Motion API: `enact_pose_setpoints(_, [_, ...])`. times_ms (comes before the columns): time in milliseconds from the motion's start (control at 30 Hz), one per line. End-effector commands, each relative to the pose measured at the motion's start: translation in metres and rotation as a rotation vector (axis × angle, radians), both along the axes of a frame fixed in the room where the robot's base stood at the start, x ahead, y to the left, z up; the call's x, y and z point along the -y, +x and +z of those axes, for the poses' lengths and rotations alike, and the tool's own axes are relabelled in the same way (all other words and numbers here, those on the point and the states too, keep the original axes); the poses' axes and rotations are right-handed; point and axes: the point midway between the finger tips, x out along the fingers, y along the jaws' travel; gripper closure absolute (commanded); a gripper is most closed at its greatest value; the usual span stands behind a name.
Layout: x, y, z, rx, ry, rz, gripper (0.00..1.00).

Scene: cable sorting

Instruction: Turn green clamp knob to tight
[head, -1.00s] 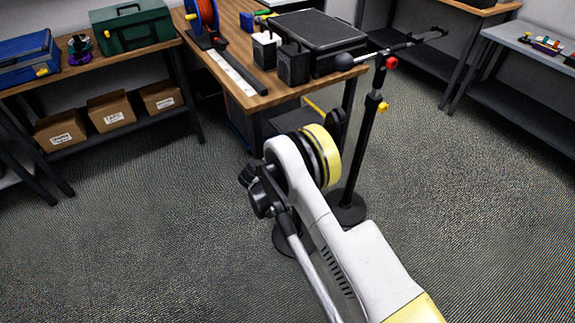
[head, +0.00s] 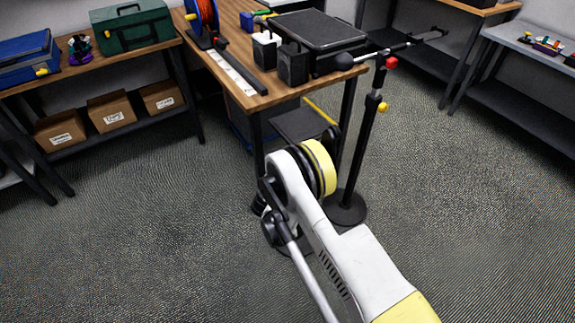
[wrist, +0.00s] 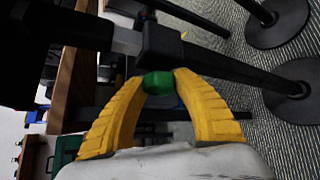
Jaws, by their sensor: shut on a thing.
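The green clamp knob (wrist: 157,83) shows in the wrist view, on a dark clamp block (wrist: 162,42) on a stand's pole. My gripper (wrist: 158,80) has its two yellow fingers on either side of the knob, with the tips touching it, and is shut on it. The knob's tight or loose setting cannot be read. In the head view my white and yellow arm (head: 318,225) reaches toward the table, and its bulk hides the gripper and the green knob.
A second stand (head: 366,130) with red and yellow knobs stands right of my arm, its round base on the carpet. The wooden table (head: 262,95) holds a black case (head: 318,32) and a cable reel (head: 203,14). Open carpet lies left and right.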

Motion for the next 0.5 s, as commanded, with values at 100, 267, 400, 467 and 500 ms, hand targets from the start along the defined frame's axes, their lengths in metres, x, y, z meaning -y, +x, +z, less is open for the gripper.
enact_pose_setpoints(100, [-0.0004,0.0002,0.0001,0.002,0.001,0.001,0.95])
enact_pose_setpoints(267, [-0.0004,0.0004,0.0001,0.002,0.001,0.001,0.95])
enact_pose_setpoints(400, [-0.0004,0.0004,0.0001,0.001,0.001,0.001,0.42])
enact_pose_setpoints(467, [-0.0004,0.0004,0.0001,0.001,0.000,0.000,0.42])
enact_pose_setpoints(500, [-0.0003,0.0003,0.0002,0.001,0.000,0.000,0.42])
